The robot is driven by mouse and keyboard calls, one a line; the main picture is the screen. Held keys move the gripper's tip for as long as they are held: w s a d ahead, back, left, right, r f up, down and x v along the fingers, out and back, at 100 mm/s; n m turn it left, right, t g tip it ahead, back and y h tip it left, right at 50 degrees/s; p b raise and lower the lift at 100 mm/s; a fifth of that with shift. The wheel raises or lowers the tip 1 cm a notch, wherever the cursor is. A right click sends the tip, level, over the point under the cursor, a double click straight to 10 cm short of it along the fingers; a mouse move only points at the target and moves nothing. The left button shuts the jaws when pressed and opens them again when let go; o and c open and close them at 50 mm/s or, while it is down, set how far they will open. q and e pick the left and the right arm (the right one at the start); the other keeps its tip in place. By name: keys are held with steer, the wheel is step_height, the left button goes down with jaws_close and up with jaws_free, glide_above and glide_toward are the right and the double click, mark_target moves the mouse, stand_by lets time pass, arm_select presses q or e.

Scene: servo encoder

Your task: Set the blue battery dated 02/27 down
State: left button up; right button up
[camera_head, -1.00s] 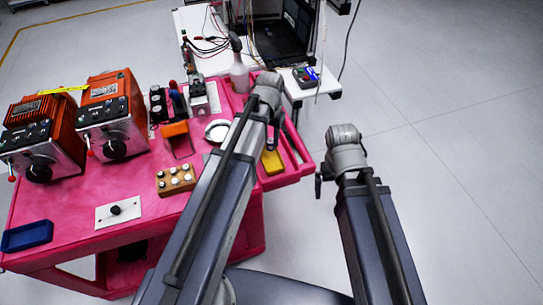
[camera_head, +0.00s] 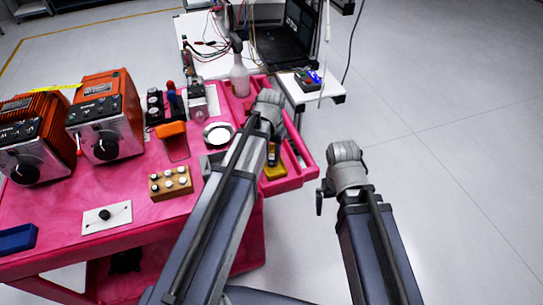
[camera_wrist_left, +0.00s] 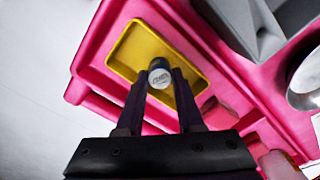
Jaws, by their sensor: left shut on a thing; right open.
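My left gripper (camera_wrist_left: 162,86) is shut on a small cylindrical battery (camera_wrist_left: 160,76), seen end-on with a pale, printed end; the print is too small to read. The battery is in front of the yellow tray (camera_wrist_left: 127,46) in the left wrist view; I cannot tell whether it touches the tray floor. My right gripper (camera_head: 320,198) is open and empty, off the cart's right side.
The pink cart (camera_head: 60,222) also bears a wooden block with several cells (camera_head: 170,183), a round silver dish (camera_head: 218,134), a spray bottle (camera_head: 239,78), orange instruments (camera_head: 105,118) and a blue tray (camera_head: 17,239). A white table (camera_head: 205,28) stands behind. The floor right of the cart is clear.

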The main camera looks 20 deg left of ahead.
mark_target(271, 157)
arm_select(q)
steer(key=shift+f, duration=0.1)
steer(key=o, duration=0.8)
steer(key=shift+c, duration=0.2)
step_height(271, 157, up, 12)
steer(key=p, duration=1.2)
steer(key=s+d+m+y, duration=0.1)
steer(key=s+d, duration=0.9)
steer(key=s, duration=0.4)
steer(key=shift+s+d+r+m, duration=0.15)
steer(key=shift+d+r+m, duration=0.05)
steer(key=shift+d+m, duration=0.1)
